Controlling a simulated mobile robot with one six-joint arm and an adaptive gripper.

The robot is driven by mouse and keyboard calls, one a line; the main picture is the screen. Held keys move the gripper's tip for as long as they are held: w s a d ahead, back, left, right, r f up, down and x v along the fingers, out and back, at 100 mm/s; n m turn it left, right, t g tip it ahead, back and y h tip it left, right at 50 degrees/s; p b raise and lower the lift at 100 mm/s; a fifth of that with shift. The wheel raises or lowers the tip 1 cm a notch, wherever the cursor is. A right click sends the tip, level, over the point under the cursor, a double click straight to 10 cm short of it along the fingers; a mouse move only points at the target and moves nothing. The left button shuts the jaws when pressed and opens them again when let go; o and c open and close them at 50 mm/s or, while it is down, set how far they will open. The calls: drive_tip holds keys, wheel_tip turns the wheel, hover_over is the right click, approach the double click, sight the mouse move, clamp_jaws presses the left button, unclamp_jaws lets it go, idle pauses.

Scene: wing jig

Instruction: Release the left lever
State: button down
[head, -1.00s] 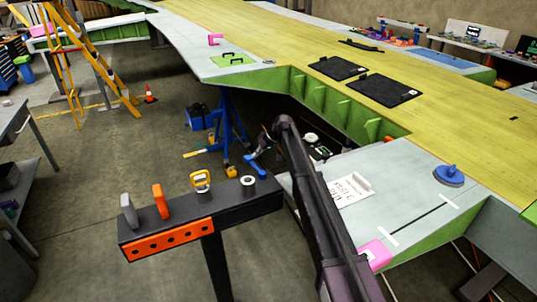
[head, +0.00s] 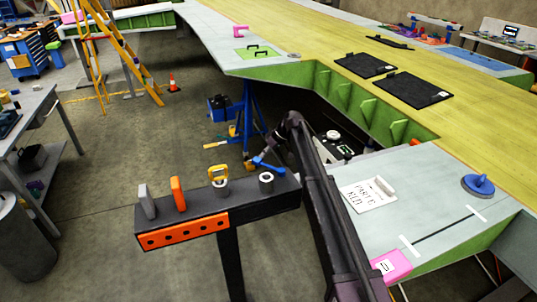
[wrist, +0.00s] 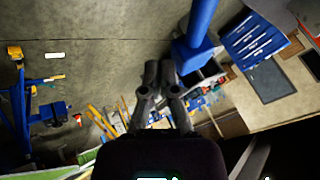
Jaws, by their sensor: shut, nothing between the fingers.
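I cannot single out a left lever for certain in either view. In the head view a blue stand (head: 246,122) under the wing edge has a blue arm low at its right, close to the end of my arm. In the wrist view a blue post (wrist: 201,22) rises just right of my gripper (wrist: 160,68). My dark gripper fingers are close together and empty, apart from the post as far as I can tell.
A black beam (head: 262,205) with an orange plate (head: 180,232) and grey, orange and yellow handles stands left of my arm. The wing (head: 440,190) lies right, bearing a blue suction cup (head: 478,184) and a pink block (head: 391,265).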

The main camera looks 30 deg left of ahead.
drive_tip(key=shift+s+a, duration=0.25)
drive_tip(key=shift+s, duration=0.1)
drive_tip(key=shift+w, duration=0.15)
drive_tip(key=w+d+r+p, duration=0.3)
drive_tip(key=w+r+p, duration=0.5)
drive_tip(key=shift+w+d, duration=0.3)
drive_tip(key=shift+d, duration=0.05)
idle(0.7)
idle(0.6)
